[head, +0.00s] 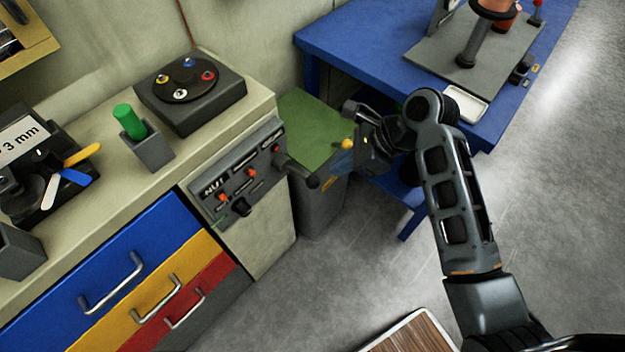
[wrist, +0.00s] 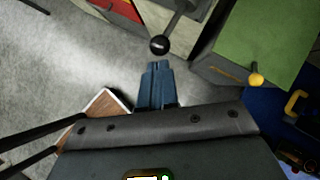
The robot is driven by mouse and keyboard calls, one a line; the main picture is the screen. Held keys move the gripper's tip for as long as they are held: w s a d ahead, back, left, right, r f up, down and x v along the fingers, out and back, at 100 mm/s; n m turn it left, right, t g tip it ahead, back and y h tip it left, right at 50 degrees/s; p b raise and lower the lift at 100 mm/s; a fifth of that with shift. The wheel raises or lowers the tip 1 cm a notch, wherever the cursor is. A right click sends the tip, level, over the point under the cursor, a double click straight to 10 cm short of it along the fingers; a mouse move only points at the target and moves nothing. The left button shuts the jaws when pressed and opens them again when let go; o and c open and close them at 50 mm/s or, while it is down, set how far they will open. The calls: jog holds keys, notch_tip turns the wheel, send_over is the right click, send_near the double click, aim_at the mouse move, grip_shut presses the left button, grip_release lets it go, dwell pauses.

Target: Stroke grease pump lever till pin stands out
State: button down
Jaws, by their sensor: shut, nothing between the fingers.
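A dark lever (head: 296,169) sticks out from the right end of a grey panel on the cabinet front. It ends in a black knob (head: 313,181), which also shows in the wrist view (wrist: 160,45). My gripper (head: 335,168) is just right of the knob. In the wrist view its blue fingers (wrist: 158,66) are together, empty, and point at the knob. The tips look very close to it; I cannot tell whether they touch. I cannot make out a protruding pin for certain.
A grey bin with a green lid (head: 305,125) and a yellow knob (head: 347,144) stands right behind the gripper. A blue table (head: 345,45) is beyond it. The cabinet drawers (head: 130,275) are at left. A wood-topped piece (head: 412,335) sits low in front. Grey floor is open between.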

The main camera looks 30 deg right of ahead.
aim_at(318, 180)
jog(key=b+x, duration=0.3)
jog(key=x, duration=0.1)
jog(key=shift+s+d+f, duration=0.1)
jog(key=shift+d+f, duration=0.05)
jog(key=b+x, duration=0.1)
jog(key=b, duration=0.2)
jog(key=shift+a+f, duration=0.25)
jog(key=shift+a, duration=0.05)
jog(key=shift+w+a, duration=0.15)
jog(key=shift+w, duration=0.1)
notch_tip(318, 180, down, 5)
jog(key=shift+r+b, duration=0.25)
jog(key=shift+b, duration=0.05)
